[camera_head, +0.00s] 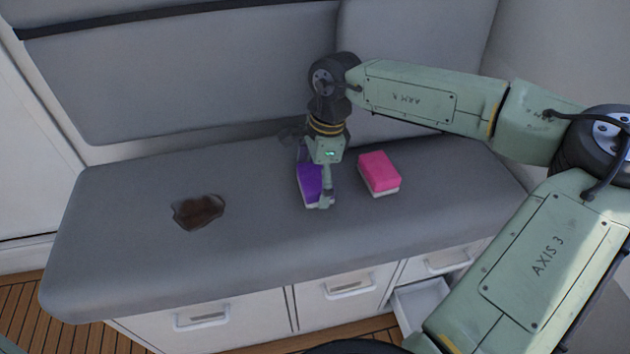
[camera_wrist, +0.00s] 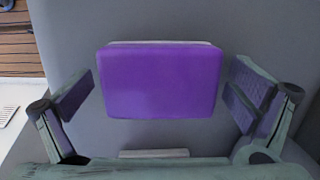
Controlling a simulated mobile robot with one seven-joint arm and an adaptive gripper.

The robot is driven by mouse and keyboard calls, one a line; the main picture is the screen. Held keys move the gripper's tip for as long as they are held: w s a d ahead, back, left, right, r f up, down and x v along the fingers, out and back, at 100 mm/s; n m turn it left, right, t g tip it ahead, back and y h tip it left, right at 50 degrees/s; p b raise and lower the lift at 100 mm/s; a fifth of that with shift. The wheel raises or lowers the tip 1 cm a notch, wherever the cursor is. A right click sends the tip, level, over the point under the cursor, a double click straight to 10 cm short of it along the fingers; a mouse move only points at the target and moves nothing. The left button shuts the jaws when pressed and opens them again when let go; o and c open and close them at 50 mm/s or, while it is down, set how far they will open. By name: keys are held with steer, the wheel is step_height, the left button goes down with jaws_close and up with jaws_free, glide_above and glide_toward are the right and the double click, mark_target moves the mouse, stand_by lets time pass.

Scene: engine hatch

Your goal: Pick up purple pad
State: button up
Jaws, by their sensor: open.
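The purple pad (camera_head: 310,182) lies on the grey bench cushion and has a pale underside. My gripper (camera_head: 325,188) is right over it and partly hides it in the head view. In the wrist view the pad (camera_wrist: 160,82) sits between the two spread fingers of my gripper (camera_wrist: 164,95), with a gap on each side. The fingers are open and do not touch the pad. The pad's height relative to the fingertips is hard to tell.
A pink pad (camera_head: 379,173) lies on the cushion just right of my gripper. A dark brown stain (camera_head: 198,210) is to the left. The bench backrest (camera_head: 200,75) rises behind. Below the cushion (camera_head: 120,260) are drawers, and one at the right (camera_head: 420,300) is open.

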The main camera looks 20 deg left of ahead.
mark_target(314, 180)
steer(key=shift+c, duration=0.2)
steer(key=c, duration=1.2)
steer(key=shift+r, duration=0.55)
steer(key=shift+s+d+r+b, duration=0.15)
steer(key=shift+s+r+b, duration=0.1)
steer(key=shift+r, duration=0.35)
steer(key=shift+s+d+r+b, duration=0.1)
steer(key=shift+s+r+b, duration=0.15)
steer(key=shift+r, duration=0.35)
steer(key=s+d, duration=0.1)
steer(key=s, duration=0.3)
steer(key=s+d+r+b, duration=0.1)
steer(key=s+d, duration=0.1)
steer(key=s, duration=0.3)
steer(key=s+d+b, duration=0.1)
steer(key=s+d, duration=0.1)
steer(key=s, duration=0.3)
steer(key=shift+d+r, duration=0.25)
steer(key=shift+r, duration=0.05)
